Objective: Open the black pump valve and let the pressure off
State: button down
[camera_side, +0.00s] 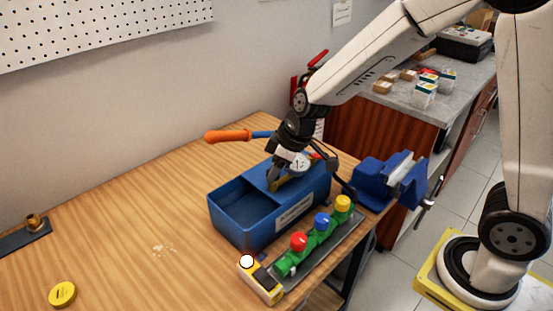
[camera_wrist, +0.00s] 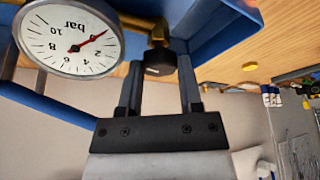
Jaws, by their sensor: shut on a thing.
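The blue pump (camera_side: 232,228) is an open-topped tank standing on the wooden bench, with an orange-handled lever (camera_side: 226,136) at its back. In the wrist view, the black pump valve (camera_wrist: 159,62) is a small dark knob on a brass fitting. My gripper (camera_wrist: 160,76) has its two fingers on either side of this knob and is shut on it. A round white gauge (camera_wrist: 68,42) marked bar sits left of the knob, its red needle pointing up and right in the picture. In the side view, my gripper (camera_side: 281,181) reaches down to the pump and hides the valve.
A green manifold (camera_side: 309,246) with red, blue and yellow caps lies in front of the pump, next to a yellow device (camera_side: 262,282). A blue vise (camera_side: 378,181) stands close on the right. A yellow tape measure (camera_side: 62,294) lies front left. The bench's left middle is mostly clear.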

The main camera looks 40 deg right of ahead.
dwell(0.4)
jog(key=shift+c, duration=1.3)
grip_release()
jog(key=shift+r, duration=0.15)
jog(key=v, duration=0.7)
jog(key=shift+d+r, duration=0.2)
jog(key=shift+s, duration=0.2)
jog(key=s+d+f+m+h, duration=0.1)
jog(key=s+d+f+m, duration=0.1)
jog(key=s+f+m, duration=0.1)
jog(key=s+d+f+m+g+h, duration=0.1)
jog(key=s+d+f+m, duration=0.2)
jog(key=s+f, duration=0.3)
jog(key=shift+s+d+f+m, duration=0.2)
jog(key=shift+s+m, duration=0.1)
jog(key=shift+s, duration=0.8)
